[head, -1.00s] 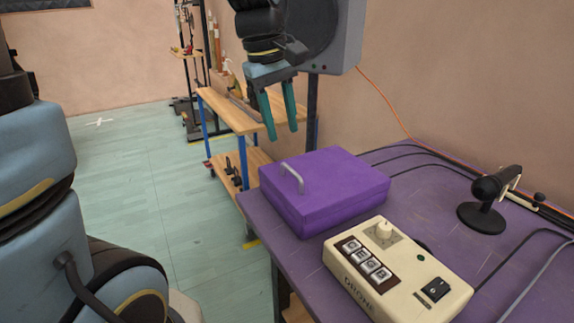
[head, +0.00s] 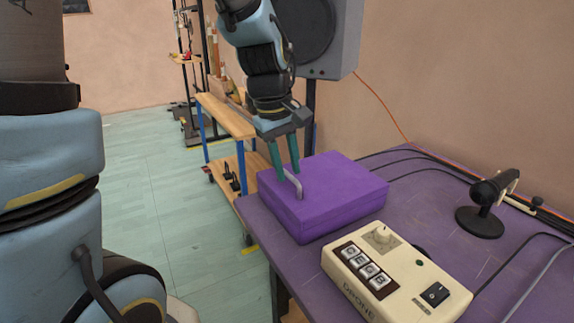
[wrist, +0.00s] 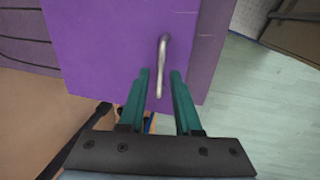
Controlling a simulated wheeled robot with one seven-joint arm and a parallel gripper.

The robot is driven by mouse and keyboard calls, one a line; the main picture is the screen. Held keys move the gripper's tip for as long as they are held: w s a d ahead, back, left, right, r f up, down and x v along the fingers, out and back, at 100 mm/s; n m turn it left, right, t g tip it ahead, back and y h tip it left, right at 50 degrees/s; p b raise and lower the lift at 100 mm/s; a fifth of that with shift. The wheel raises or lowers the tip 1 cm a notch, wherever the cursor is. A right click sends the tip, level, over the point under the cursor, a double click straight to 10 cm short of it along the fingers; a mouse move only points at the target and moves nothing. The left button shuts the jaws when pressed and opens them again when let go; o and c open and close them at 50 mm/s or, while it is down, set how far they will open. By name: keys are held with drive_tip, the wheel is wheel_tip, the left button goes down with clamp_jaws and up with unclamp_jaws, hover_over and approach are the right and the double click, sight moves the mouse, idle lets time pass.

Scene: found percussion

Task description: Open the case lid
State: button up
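The purple case (head: 335,188) sits on the purple table with its lid shut. A grey metal handle (head: 291,186) stands up from the lid near its left edge. My gripper (head: 288,173) is open and points down over the lid, right at the handle in the head view. In the wrist view the case lid (wrist: 110,45) fills the upper middle, and the handle (wrist: 161,65) lies between the lines of the two teal fingers (wrist: 160,73). The handle's near end reaches between the fingertips. I cannot tell whether a finger touches it.
A cream box with buttons and a knob (head: 395,270) stands just in front of the case. A black microphone (head: 485,205) on a round base is at the right. Cables run behind the case. A wooden cart (head: 228,115) stands beyond the table.

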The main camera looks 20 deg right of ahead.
clamp_jaws()
idle(1.1)
